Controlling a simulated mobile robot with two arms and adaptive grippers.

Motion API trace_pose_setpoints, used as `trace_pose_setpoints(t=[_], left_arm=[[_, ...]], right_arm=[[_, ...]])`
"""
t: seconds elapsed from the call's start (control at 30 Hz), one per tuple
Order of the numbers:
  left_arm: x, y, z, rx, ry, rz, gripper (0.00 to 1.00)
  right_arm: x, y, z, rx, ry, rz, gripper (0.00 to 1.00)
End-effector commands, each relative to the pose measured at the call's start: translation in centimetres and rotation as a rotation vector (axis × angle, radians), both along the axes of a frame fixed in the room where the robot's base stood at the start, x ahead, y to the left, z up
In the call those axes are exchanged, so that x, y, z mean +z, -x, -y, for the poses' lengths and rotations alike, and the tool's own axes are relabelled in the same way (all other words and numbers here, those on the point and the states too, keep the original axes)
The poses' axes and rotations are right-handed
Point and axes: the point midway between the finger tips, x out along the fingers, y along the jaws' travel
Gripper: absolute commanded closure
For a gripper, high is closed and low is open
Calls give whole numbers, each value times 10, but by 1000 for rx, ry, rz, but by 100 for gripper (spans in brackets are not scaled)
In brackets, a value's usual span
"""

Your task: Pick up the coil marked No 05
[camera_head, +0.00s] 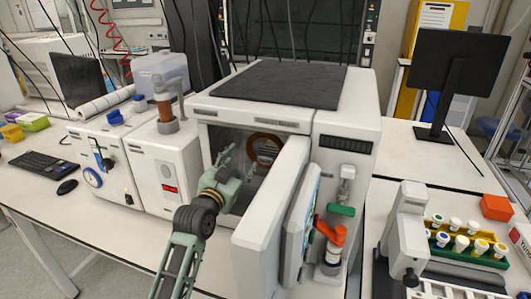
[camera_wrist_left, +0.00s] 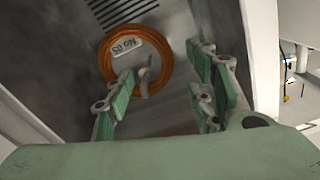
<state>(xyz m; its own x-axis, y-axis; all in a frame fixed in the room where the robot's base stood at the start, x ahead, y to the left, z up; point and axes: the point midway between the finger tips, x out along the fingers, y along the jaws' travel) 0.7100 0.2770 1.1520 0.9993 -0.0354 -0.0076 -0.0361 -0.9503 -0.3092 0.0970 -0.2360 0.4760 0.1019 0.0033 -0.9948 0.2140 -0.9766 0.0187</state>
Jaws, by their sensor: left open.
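The coil marked No 05 (camera_wrist_left: 162,47) is an orange ring with a white label, which appears upside down in the left wrist view. It hangs at the back wall inside the open oven chamber; in the head view the coil (camera_head: 268,137) shows at the back of the chamber. A small grey hook or holder (camera_wrist_left: 144,82) shows at its lower edge. My left gripper (camera_head: 237,166) is at the chamber opening, in front of the coil. In the wrist view my left gripper (camera_wrist_left: 165,97) has its green-padded fingers spread, with nothing between them. My right gripper is not in view.
The oven door (camera_head: 270,205) stands open to the right of my left arm. The chamber walls are close around the gripper. A white instrument (camera_head: 155,172) stands to the left. A vial rack (camera_head: 470,243) and a monitor (camera_head: 455,75) are to the right.

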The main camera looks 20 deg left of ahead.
Motion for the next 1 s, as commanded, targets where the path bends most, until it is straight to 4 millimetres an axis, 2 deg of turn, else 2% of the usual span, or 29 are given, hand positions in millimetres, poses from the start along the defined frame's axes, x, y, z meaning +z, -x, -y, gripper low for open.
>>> trace_pose_setpoints(t=[0.1,0.37,0.53,0.63,0.8,1.0], left_arm=[[5,-15,-1,2,2,9,50],[9,-34,1,2,2,7,50],[15,-57,4,1,1,6,50],[12,-68,4,0,1,5,50],[10,-76,4,1,0,7,50],[9,-76,4,1,0,7,50]], right_arm=[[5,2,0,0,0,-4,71],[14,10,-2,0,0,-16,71],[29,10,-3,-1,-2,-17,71],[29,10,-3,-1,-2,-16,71],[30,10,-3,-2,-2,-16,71],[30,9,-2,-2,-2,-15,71]])
